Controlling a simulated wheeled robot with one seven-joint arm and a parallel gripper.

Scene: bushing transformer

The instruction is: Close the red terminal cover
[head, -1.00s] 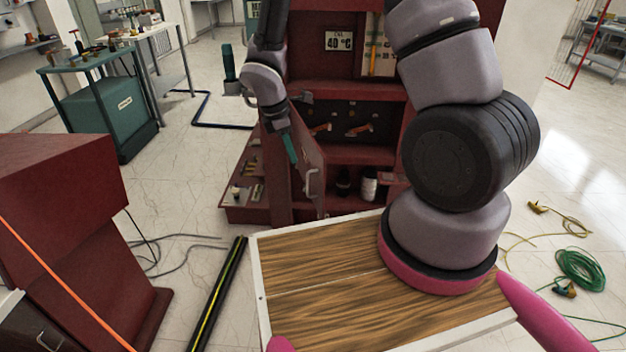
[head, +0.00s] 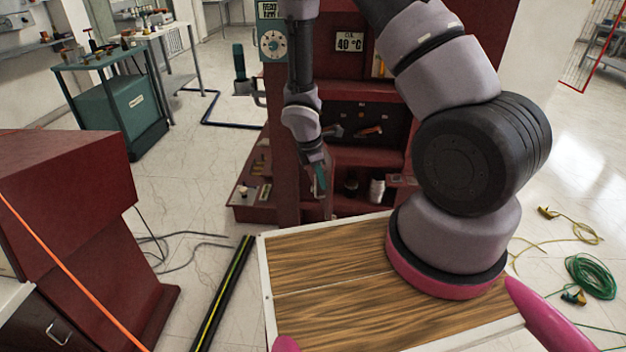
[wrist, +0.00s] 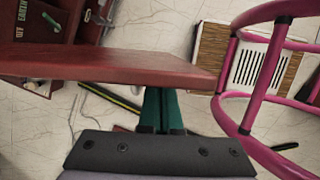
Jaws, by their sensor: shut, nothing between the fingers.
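The red terminal cover is a dark red hinged panel on the red cabinet (head: 288,170). In the wrist view the red cover (wrist: 120,68) crosses the upper left as a broad slab, seen close up. In the head view it stands open and nearly edge-on, partly hidden by my arm. My gripper (head: 321,180) has teal fingers and is at the cover in the head view. In the wrist view my gripper (wrist: 161,100) is shut and empty, its fingertips right at the cover's lower edge. I cannot tell if they touch.
The cabinet's open shelves hold tools and a white container (head: 377,190). A wood-topped surface (head: 330,280) with a pale rim lies in front. A red cabinet (head: 65,220) stands at left. A green cable coil (head: 592,275) lies on the right floor. A black-and-yellow strip (head: 225,290) lies on the floor.

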